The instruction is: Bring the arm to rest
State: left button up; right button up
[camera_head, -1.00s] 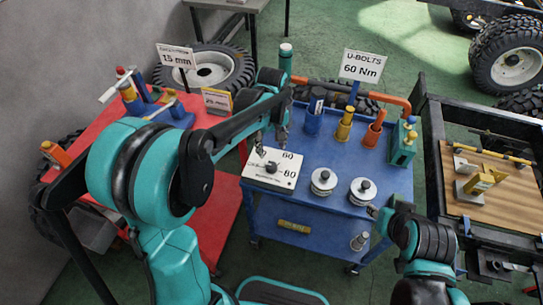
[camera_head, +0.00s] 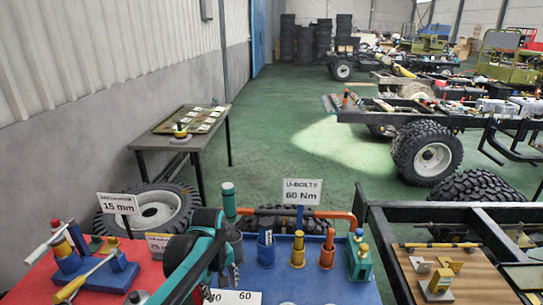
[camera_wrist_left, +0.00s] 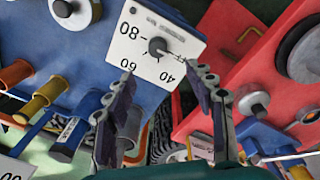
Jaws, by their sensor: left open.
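My left arm (camera_head: 195,252) shows at the bottom of the head view, between the red surface and the blue cart. My left gripper (camera_wrist_left: 160,76) is open in the left wrist view, its two dark jointed fingers apart with nothing held between them. The plate's top edge also shows at the bottom of the head view (camera_head: 232,297). My right gripper is out of view.
The blue cart (camera_head: 320,285) carries colored cups, a teal bottle and a "U-BOLTS 60 Nm" sign (camera_head: 302,191). The red surface (camera_head: 140,262) at left holds tools and a "15 mm" sign. A black chassis frame (camera_head: 388,250) stands at right.

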pick_arm(q)
jog(key=s+a+r+m+t, duration=0.1)
jog(key=s+m+t, duration=0.5)
jog(key=s, duration=0.9)
jog(key=shift+s+a+r+m, duration=0.2)
jog(key=shift+a+m, duration=0.45)
jog(key=shift+m, duration=0.25)
